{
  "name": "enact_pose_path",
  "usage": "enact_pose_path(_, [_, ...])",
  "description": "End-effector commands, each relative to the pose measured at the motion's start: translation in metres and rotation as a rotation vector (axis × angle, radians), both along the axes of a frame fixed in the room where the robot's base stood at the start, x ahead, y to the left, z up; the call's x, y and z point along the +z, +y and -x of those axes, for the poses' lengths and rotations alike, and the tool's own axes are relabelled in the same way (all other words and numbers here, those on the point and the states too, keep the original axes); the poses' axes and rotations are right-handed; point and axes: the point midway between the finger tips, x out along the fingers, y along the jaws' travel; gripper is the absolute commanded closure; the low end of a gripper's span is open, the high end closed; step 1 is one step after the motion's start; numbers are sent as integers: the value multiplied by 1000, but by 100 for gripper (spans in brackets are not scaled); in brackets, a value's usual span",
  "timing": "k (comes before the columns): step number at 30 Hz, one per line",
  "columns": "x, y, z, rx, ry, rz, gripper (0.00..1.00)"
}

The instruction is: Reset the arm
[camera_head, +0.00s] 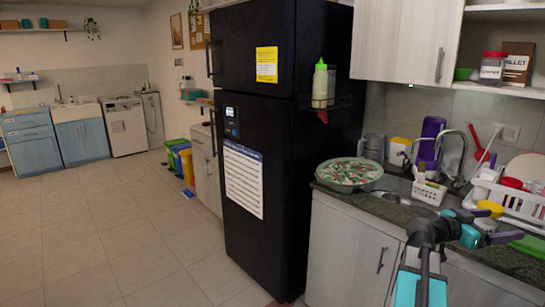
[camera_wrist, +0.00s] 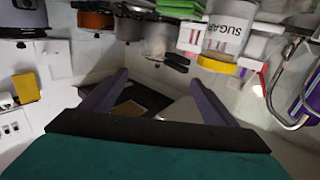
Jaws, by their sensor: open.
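My gripper (camera_head: 490,227) is at the lower right of the head view, over the counter by the dish rack. My arm bends up to it from the bottom edge, with dark joints and teal parts. In the wrist view my gripper (camera_wrist: 158,84) shows two purple-grey fingers spread wide apart. No object is held between them. A dark recess and pale panels show in the background beyond the fingers.
A white dish rack (camera_head: 521,200) and sink stand close to my gripper. A patterned round dish (camera_head: 348,172) sits on the counter. A black fridge (camera_head: 265,150) stands left of it. The tiled floor (camera_head: 110,240) is clear. A sugar jar (camera_wrist: 229,38) shows in the wrist view.

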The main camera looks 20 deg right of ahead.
Motion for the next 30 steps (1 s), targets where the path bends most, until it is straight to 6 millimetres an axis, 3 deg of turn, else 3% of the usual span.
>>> enact_pose_path(11, [-53, 33, -65, 98, 54, -53, 19])
enact_pose_path(21, [-152, 97, -139, 234, 125, -171, 19])
enact_pose_path(30, [-253, 169, -179, 334, 183, -325, 19])
